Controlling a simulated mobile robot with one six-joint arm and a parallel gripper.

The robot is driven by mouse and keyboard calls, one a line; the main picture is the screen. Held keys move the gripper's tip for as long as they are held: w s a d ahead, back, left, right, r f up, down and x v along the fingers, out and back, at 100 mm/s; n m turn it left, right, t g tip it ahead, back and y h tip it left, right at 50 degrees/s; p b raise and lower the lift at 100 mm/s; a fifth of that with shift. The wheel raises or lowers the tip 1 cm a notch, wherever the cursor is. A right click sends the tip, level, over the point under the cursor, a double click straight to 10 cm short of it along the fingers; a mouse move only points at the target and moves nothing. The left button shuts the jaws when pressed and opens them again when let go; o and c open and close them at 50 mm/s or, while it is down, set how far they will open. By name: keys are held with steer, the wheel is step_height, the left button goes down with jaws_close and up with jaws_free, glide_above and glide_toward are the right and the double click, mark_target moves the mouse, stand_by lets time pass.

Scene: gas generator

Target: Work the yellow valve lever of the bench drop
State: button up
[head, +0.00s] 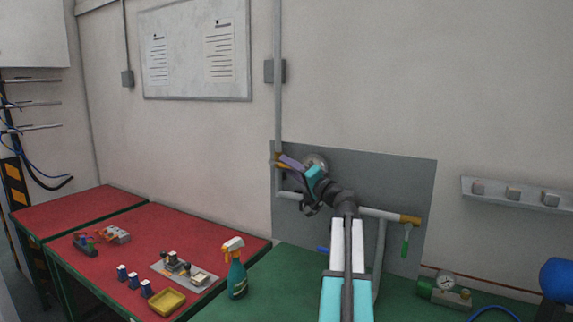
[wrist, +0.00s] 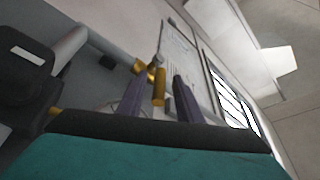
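The yellow valve lever (wrist: 159,88) shows in the wrist view, hanging from a brass valve body (wrist: 142,68). My gripper (wrist: 162,80) has its two dark purple fingers apart, one on each side of the lever in the picture. A gap shows between the lever and each finger; how deep the lever sits between them I cannot tell. In the head view my gripper (head: 284,162) is at the left edge of the grey panel (head: 400,180), by the brass end of the pipe. My arm and fingers hide most of the lever there.
A pipe (head: 380,213) with a green lever (head: 406,240) at its right end crosses the panel. A blue handle (head: 322,250) is below my wrist. A spray bottle (head: 236,270) stands on the green bench. A gauge assembly (head: 445,288) is at the right.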

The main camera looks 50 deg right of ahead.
steer(key=shift+w+r, duration=0.1)
steer(key=shift+w, duration=0.45)
